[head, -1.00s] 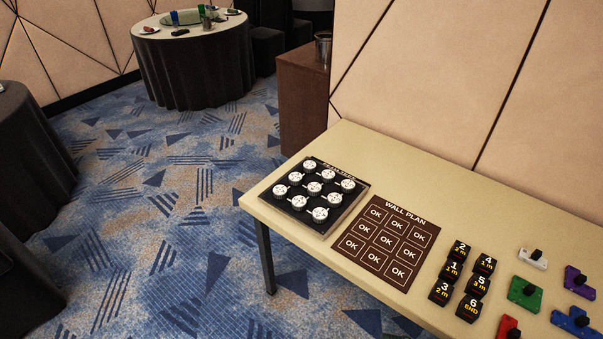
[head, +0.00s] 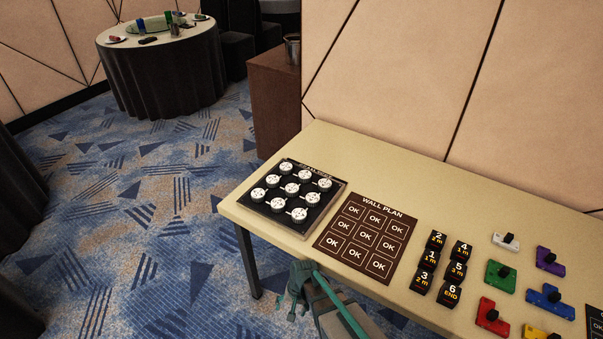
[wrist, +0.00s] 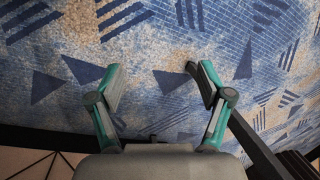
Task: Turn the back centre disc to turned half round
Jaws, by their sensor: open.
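A black board (head: 263,206) on the table holds a three-by-three grid of white discs. The back centre disc (head: 305,174) is the middle one in the row nearest the board's printed title. Its small marks are too small to read for its turn. My gripper (head: 297,288) is low in the head view, in front of the table's near edge and well apart from the board. In the wrist view my gripper (wrist: 152,84) has its two fingers spread with nothing between them, above the carpet. The board is not in the wrist view.
A brown wall plan card (head: 325,243) with OK squares lies right of the board. Several black numbered blocks (head: 431,258) and coloured pieces (head: 500,275) lie farther right. The wall (head: 400,80) rises behind the table (head: 350,165). A brown cabinet (head: 275,110) stands behind left.

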